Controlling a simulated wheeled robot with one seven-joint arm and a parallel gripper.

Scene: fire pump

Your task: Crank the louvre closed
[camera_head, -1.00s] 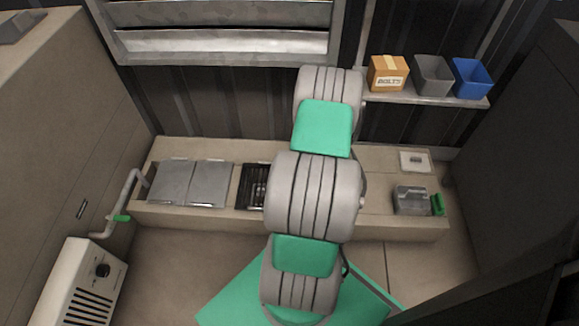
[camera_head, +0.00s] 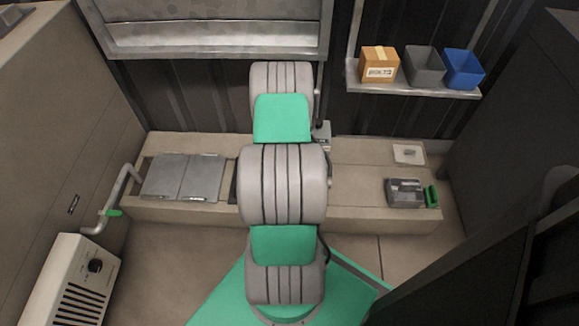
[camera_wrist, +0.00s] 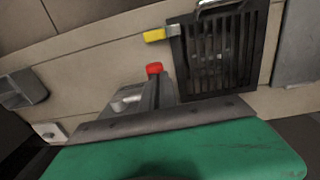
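The louvre (camera_head: 210,38) is at the top of the head view, a metal frame with pale slats whose upper part is cut off. My arm stands across the middle and covers the wall and ledge below it. A small grey fitting (camera_head: 322,132) shows just right of my arm; I cannot tell if it is the crank. In the wrist view a grey bracket (camera_wrist: 131,97) with a red knob (camera_wrist: 154,69) stands beside a dark grate (camera_wrist: 215,55). A green and grey part, which seems mine, fills the lower wrist view. My gripper's fingers cannot be made out.
A yellow handle (camera_wrist: 155,35) is beside the grate. Grey lids (camera_head: 182,177) and a grey box with a green handle (camera_head: 405,193) are on the ledge. A bent pipe (camera_head: 118,200) and heater (camera_head: 70,280) stand left. A shelf (camera_head: 410,88) holds a carton and bins.

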